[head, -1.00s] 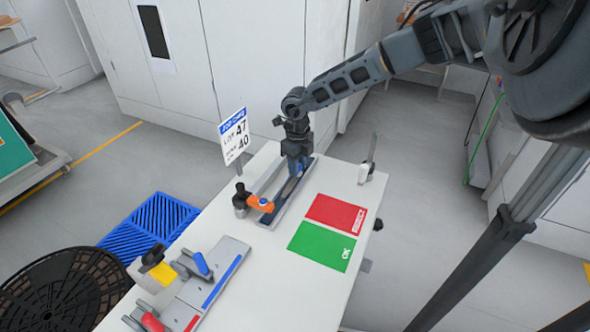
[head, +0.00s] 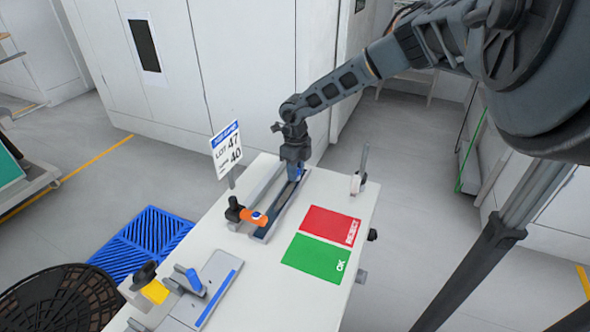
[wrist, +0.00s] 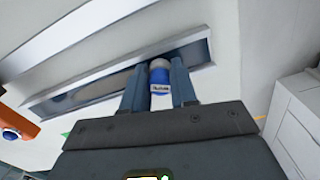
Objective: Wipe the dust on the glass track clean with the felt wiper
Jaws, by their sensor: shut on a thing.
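The glass track (head: 274,217) is a long dark strip in a pale metal frame on the white table. It also runs slantwise across the wrist view (wrist: 88,91). My gripper (head: 295,176) is over the far part of the track. In the wrist view my gripper (wrist: 160,82) is shut on the felt wiper (wrist: 160,76), a blue body with a pale grey end. The wiper's end is at the track; I cannot tell whether it touches the glass. A brownish patch, perhaps dust (wrist: 197,54), shows on the glass right of the wiper. The glass under the wiper is hidden.
An orange-and-black clamp (head: 251,217) stands at the track's near end. A lot sign (head: 226,150) stands to the left. Red (head: 331,224) and green (head: 317,258) mats lie right of the track. A small upright post (head: 360,180) stands at the far right edge.

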